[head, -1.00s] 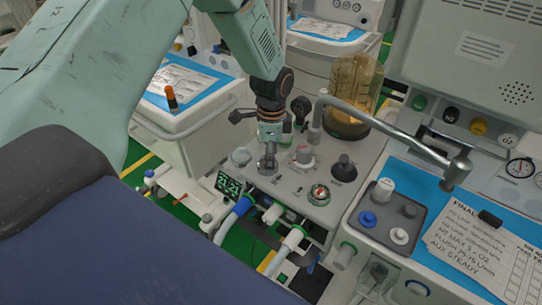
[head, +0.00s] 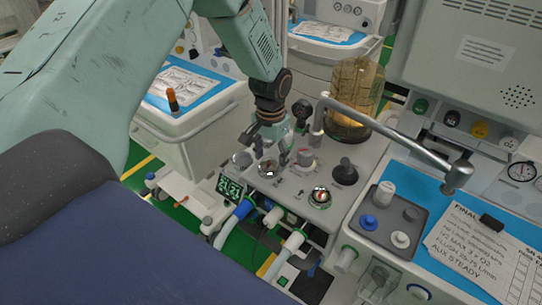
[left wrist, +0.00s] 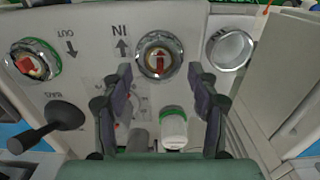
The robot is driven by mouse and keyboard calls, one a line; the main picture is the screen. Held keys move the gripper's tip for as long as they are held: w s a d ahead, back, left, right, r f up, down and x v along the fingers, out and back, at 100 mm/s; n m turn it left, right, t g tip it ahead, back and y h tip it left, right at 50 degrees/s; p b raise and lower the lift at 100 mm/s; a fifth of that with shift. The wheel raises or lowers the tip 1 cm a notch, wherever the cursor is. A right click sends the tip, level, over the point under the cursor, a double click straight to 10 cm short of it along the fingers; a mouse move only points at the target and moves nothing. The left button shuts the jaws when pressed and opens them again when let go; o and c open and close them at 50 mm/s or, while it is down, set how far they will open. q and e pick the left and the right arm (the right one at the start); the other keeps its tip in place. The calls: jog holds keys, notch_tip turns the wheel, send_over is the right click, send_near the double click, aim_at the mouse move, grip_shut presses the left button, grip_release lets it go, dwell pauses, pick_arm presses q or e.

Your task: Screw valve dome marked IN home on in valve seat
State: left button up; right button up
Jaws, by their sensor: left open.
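The IN valve (left wrist: 158,56) shows in the left wrist view as a metal ring with a red arrow inside, beside the printed IN and its arrow. In the head view it (head: 268,170) sits on the grey machine top. A ring sits at the IN seat; whether it is fully seated I cannot tell. My left gripper (head: 268,150) is open just above it; in the left wrist view its two fingers (left wrist: 161,82) are spread apart, with nothing between them. The OUT valve (head: 320,197) has a similar ring and red mark (left wrist: 30,62). My right gripper is not in view.
A grey tray (head: 385,238) with several small parts is at right. Hoses plug in at the front.

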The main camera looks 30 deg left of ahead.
aim_at(271, 159)
pick_arm(q)
jog(key=o, duration=0.5)
notch_tip(271, 159, up, 12)
dwell(0.6)
notch_tip(271, 159, down, 12)
jog(key=shift+f, duration=0.1)
jog(key=shift+d+m, duration=0.2)
jog(key=shift+m, duration=2)
